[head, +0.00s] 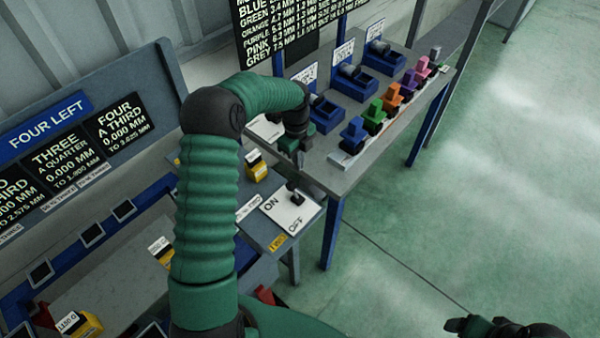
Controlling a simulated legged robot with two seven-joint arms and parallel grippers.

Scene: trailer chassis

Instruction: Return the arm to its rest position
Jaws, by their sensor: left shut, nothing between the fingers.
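My left arm rises from the bottom of the head view, bends at a dark elbow and reaches right and down. Its gripper (298,157) is shut and empty, pointing down over the near left end of the bench with the coloured parts. It hangs close above the panel with the ON/OFF switch (292,208); I cannot tell whether it touches anything. My right gripper (468,325) shows only partly at the bottom right corner, over the floor, and its jaws are not clear.
A grey bench (395,130) carries blue holders (325,113) and a row of coloured parts (373,116). A sign board (65,150) stands left behind a table with yellow-black blocks (160,251). Green floor (480,190) is open at right.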

